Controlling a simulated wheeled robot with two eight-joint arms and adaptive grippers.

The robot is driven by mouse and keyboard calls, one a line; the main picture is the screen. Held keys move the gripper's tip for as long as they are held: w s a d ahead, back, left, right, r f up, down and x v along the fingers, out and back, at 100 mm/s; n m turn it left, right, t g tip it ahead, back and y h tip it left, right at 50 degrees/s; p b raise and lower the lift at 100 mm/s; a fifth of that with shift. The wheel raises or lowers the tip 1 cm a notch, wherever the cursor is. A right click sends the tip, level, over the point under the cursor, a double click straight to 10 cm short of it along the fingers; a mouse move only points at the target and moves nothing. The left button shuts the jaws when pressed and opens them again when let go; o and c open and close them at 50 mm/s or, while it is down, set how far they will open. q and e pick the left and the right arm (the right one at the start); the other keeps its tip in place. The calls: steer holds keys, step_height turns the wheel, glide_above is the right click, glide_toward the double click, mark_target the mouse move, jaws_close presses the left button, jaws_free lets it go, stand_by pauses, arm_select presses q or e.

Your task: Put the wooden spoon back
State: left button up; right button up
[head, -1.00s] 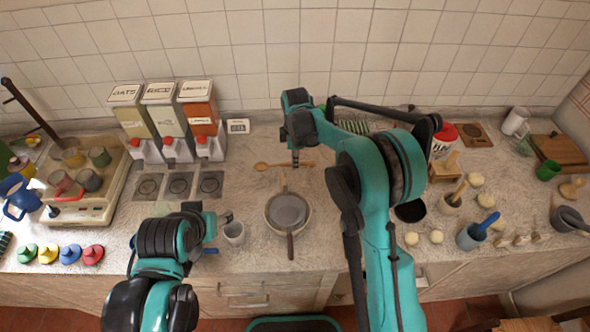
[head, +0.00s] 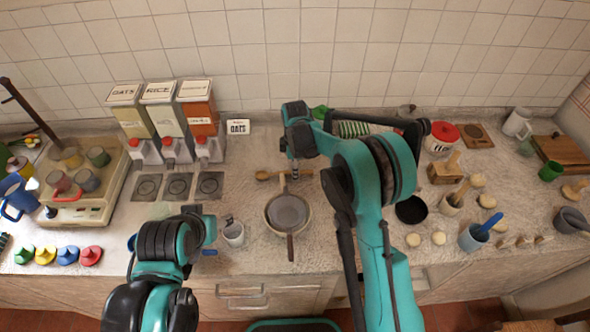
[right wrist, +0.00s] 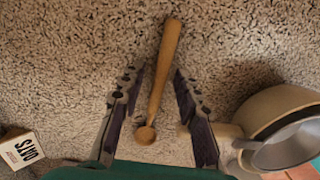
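The wooden spoon (head: 264,176) lies on the counter behind the pans in the head view, its bowl to the left; my right gripper hides part of it. In the right wrist view the spoon (right wrist: 163,75) runs lengthwise between the spread fingers, bowl toward the bottom of the picture. My right gripper (head: 294,172) is open above it, its fingers (right wrist: 156,90) on either side, with gaps to the handle. My left gripper (head: 225,222) is near a pale cup (head: 234,234) at the front; whether it is open is unclear.
Pans (head: 288,211) stand just in front of the spoon; a pale pot (right wrist: 270,110) is close to the right finger. An OATS card (head: 238,127) stands behind left, near the dispensers (head: 161,110). Several crocks and a blue-handled container (head: 473,238) stand at right.

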steer(key=shift+r, duration=0.15)
step_height(320, 180, up, 11)
steer(key=p, duration=0.2)
steer(key=s+d+r+m+t, duration=0.2)
steer(key=s+d+r+m, duration=0.35)
steer(key=r, duration=0.25)
steer(key=s+d+m+t, duration=0.2)
steer(key=s+d+m, duration=0.2)
steer(key=s, duration=0.6)
steer(key=s+d+m+t, duration=0.3)
steer(key=s+d+m, duration=0.2)
steer(key=s+m, duration=0.3)
steer(key=s, duration=0.3)
steer(key=shift+s+d, duration=0.2)
steer(key=shift+m, duration=0.25)
